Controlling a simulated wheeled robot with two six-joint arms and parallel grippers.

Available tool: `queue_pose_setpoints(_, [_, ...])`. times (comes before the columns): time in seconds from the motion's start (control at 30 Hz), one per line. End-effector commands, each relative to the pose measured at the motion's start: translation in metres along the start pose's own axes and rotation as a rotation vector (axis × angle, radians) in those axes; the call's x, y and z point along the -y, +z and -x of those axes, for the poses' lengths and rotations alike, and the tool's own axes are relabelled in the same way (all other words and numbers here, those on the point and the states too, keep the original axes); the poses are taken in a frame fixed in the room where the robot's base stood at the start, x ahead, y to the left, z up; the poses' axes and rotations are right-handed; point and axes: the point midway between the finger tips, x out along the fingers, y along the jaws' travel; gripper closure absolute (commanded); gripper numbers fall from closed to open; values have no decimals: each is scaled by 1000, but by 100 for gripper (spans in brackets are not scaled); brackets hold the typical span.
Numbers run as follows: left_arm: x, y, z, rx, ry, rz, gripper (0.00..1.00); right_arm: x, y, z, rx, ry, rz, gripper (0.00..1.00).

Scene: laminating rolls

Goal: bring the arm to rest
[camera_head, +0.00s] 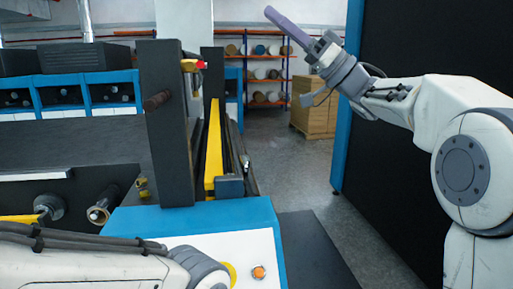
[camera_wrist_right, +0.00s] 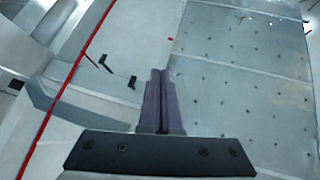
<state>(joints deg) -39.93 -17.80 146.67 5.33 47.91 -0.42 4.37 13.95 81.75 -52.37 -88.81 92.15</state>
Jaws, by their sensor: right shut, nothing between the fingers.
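My right gripper (camera_head: 287,27) is raised in the upper middle of the head view, its purple-grey fingers pointing up and to the left. In the right wrist view its two fingers (camera_wrist_right: 160,100) are pressed together with nothing between them. It touches nothing and hangs in free air well above the floor. My left arm lies low across the bottom left of the head view, and its gripper is outside the picture.
A laminating machine with dark uprights (camera_head: 162,120) and a yellow bar (camera_head: 213,145) fills the left. A black panel with a blue edge (camera_head: 347,100) stands on the right. Shelves with rolls (camera_head: 265,73) and cardboard boxes (camera_head: 316,105) are behind. Grey floor (camera_head: 290,170) is open between them.

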Motion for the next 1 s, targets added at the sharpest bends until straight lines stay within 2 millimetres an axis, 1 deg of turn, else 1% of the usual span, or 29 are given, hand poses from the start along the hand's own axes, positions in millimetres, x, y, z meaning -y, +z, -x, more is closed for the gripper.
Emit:
queue_pose_setpoints(0.03, [0, 0, -5, 1, 0, 0, 100, -6, 6, -1, -18, 41, 9, 100])
queue_pose_setpoints(0.17, [1, 1, -11, 1, 0, 1, 100, -27, 19, -3, -60, 178, 42, 100])
queue_pose_setpoints(0.23, [1, 1, -16, 1, 0, 1, 100, -40, 31, -1, -75, 272, 58, 100])
queue_pose_setpoints(0.27, [1, 1, -18, 1, 0, 1, 100, -46, 38, 1, -77, 319, 66, 100])
queue_pose_setpoints(0.33, [2, 1, -24, 1, 0, 2, 100, -62, 59, 9, -69, 446, 79, 100])
queue_pose_setpoints(0.37, [2, 2, -27, 1, 0, 2, 100, -69, 71, 14, -57, 510, 82, 100])
queue_pose_setpoints(0.4, [2, 2, -31, 1, 0, 2, 100, -77, 90, 24, -31, 599, 86, 100])
queue_pose_setpoints(0.47, [3, 2, -38, 1, 0, 3, 100, -88, 124, 42, 33, 737, 86, 100])
queue_pose_setpoints(0.5, [3, 2, -42, 1, 0, 3, 100, -92, 149, 57, 90, 825, 82, 100])
queue_pose_setpoints(0.57, [3, 3, -47, 1, 0, 4, 100, -94, 188, 82, 195, 943, 71, 100])
queue_pose_setpoints(0.6, [4, 3, -50, 1, 0, 4, 100, -92, 214, 100, 272, 1010, 61, 100])
queue_pose_setpoints(0.67, [4, 3, -55, 1, 0, 5, 100, -84, 250, 126, 394, 1092, 44, 100])
queue_pose_setpoints(0.7, [4, 3, -58, 1, 0, 5, 100, -76, 274, 144, 480, 1136, 30, 100])
queue_pose_setpoints(0.77, [4, 4, -62, 1, 0, 5, 100, -61, 308, 171, 614, 1187, 7, 100])
queue_pose_setpoints(0.8, [5, 4, -65, 1, 0, 6, 100, -49, 331, 189, 706, 1213, -11, 100])
queue_pose_setpoints(0.87, [5, 4, -69, 1, 0, 6, 100, -28, 361, 216, 845, 1238, -39, 100])
queue_pose_setpoints(0.9, [5, 4, -72, 1, 0, 6, 100, -13, 379, 235, 939, 1250, -56, 100])
queue_pose_setpoints(0.97, [6, 4, -76, 1, 0, 7, 100, 14, 406, 262, 1085, 1251, -88, 100])
queue_pose_setpoints(1.0, [6, 4, -79, 1, 0, 7, 100, 33, 422, 280, 1182, 1242, -111, 100])
